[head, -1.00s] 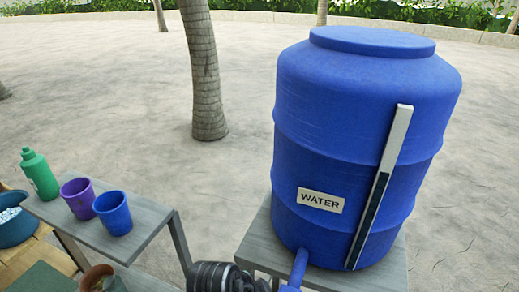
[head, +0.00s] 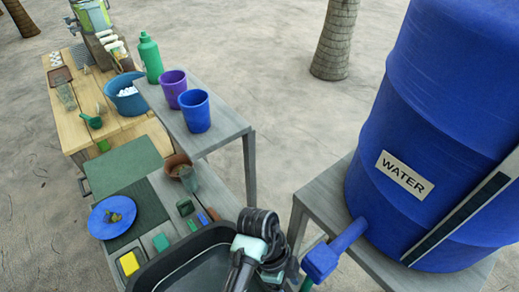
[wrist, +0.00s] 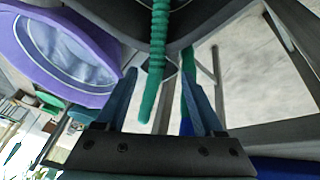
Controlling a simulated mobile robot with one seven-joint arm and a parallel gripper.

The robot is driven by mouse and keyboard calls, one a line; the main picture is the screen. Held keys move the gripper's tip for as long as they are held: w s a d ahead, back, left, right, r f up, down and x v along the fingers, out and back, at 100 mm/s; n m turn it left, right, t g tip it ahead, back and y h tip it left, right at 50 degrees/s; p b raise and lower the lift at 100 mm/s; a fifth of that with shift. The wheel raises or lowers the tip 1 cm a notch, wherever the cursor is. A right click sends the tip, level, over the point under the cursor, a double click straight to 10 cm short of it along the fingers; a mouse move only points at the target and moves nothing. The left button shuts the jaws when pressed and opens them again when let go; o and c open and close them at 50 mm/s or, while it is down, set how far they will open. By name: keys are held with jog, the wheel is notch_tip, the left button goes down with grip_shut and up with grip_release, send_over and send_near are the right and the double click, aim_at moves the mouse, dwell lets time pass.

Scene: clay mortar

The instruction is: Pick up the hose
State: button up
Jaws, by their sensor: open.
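The hose (wrist: 156,58) is a green, ribbed tube in the wrist view. It hangs from the upper middle, and its smooth lower end lies between the fingers of my open gripper (wrist: 160,82). The fingers stand to its left and right, with a visible gap on the right. I cannot tell how deep it sits between them. In the head view my dark arm hides most of this spot. A small green piece (head: 307,284) at the bottom edge may be part of the hose.
A blue water barrel (head: 440,130) with a blue spout (head: 335,250) stands on a grey stand (head: 318,205) at right. A dark basin (head: 190,262) lies beside my arm. Cups stand on a grey shelf (head: 225,128). A purple-rimmed vessel (wrist: 50,82) is close at left in the wrist view.

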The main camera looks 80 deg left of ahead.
jog(key=shift+d+p+x, duration=0.15)
jog(key=shift+p+x, duration=0.3)
jog(key=shift+x, duration=1.1)
jog(key=shift+d+p+x, duration=0.15)
jog(key=shift+p+x, duration=0.25)
jog(key=shift+x, duration=1.15)
jog(key=shift+r, duration=0.15)
grip_shut()
